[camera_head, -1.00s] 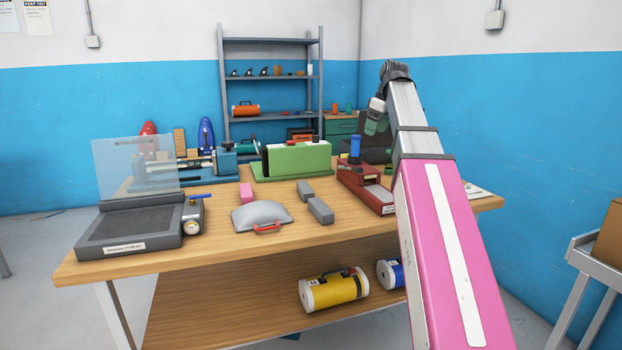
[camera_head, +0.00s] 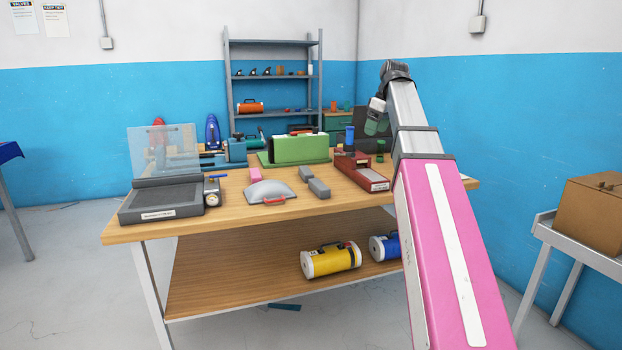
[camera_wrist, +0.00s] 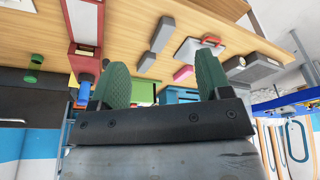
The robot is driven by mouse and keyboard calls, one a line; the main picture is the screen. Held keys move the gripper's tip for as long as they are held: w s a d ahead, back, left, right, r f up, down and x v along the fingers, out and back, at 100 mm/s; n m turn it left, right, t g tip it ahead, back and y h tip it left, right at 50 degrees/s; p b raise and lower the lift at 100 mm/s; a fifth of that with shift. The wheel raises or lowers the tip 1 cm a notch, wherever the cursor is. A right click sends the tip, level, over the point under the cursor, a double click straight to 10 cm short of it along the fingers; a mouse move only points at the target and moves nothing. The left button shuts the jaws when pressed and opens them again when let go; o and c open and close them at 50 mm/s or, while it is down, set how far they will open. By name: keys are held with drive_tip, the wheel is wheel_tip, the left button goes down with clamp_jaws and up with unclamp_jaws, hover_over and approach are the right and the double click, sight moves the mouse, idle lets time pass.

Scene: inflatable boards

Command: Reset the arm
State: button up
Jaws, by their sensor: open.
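My arm, with a pink link, stretches up the right side of the head view. My gripper (camera_head: 375,122) is at its far end, raised in front of the table's back right part, with its fingertips pointing down. In the wrist view, my gripper (camera_wrist: 162,78) shows two green finger pads spread apart with nothing between them. The gripper is open and empty. It appears apart from the table and the things on it.
A cart with a cardboard box (camera_head: 594,215) stands right. Floor is free at left.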

drive_tip(key=s+a+f+m+g+h, duration=0.1)
drive_tip(key=s+f+m, duration=0.15)
drive_tip(key=f, duration=1.35)
drive_tip(key=s+f+m, duration=0.2)
drive_tip(key=f+m, duration=0.1)
drive_tip(key=f, duration=1.2)
drive_tip(key=s+f+m, duration=0.1)
drive_tip(key=s+f, duration=0.4)
drive_tip(key=f, duration=0.3)
drive_tip(key=s+f+m+h, duration=0.1)
drive_tip(key=s+f+m, duration=0.1)
drive_tip(key=s+f, duration=0.3)
drive_tip(key=s+a+f+m+g, duration=0.1)
drive_tip(key=s+f, duration=0.4)
drive_tip(key=f, duration=0.6)
drive_tip(key=shift+f+m+h, duration=0.15)
drive_tip(key=shift+m+h, duration=0.15)
drive_tip(key=shift+m, duration=0.15)
